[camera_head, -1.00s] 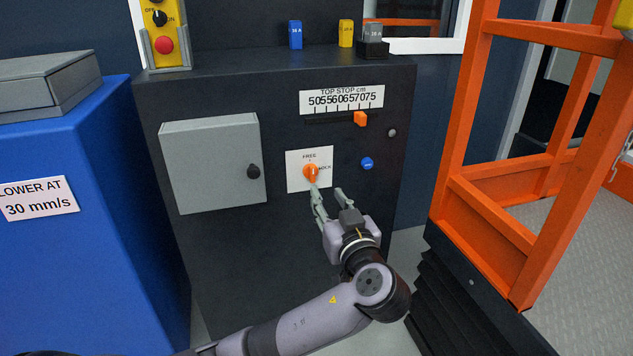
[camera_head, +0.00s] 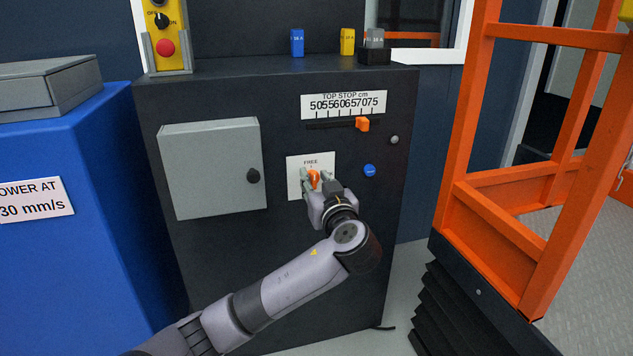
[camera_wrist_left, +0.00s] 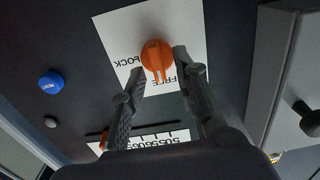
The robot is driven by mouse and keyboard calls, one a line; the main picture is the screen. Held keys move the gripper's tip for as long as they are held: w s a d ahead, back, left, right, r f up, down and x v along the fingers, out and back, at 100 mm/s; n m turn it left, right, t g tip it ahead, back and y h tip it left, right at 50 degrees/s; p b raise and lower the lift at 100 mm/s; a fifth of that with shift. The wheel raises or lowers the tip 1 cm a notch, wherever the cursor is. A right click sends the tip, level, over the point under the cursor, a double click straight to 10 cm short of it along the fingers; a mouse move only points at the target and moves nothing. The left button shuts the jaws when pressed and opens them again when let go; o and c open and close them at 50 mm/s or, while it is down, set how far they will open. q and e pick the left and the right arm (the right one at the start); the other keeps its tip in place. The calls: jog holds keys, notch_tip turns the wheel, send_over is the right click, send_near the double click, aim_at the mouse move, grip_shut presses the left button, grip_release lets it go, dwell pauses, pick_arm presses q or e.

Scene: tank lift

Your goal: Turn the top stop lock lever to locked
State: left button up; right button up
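The top stop lock lever (camera_head: 314,177) is a small orange knob on a white plate (camera_head: 294,162) on the dark cabinet front. In the left wrist view the lever (camera_wrist_left: 155,56) has its pointer turned toward the word FREE; LOCK is printed to one side. My left gripper (camera_head: 315,180) is at the plate with its fingers on either side of the lever. In the left wrist view the left gripper (camera_wrist_left: 159,64) is open, and gaps show between fingers and knob. In the head view the gripper partly covers the plate and hides LOCK. My right gripper is not in view.
Above is the TOP STOP scale (camera_head: 344,105) with an orange slider (camera_head: 362,124). A blue button (camera_head: 369,170) sits right of the plate, a grey box (camera_head: 208,165) with a black knob left. An orange frame (camera_head: 480,110) stands at the right.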

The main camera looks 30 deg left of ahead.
pick_arm(q)
grip_shut()
dwell(0.4)
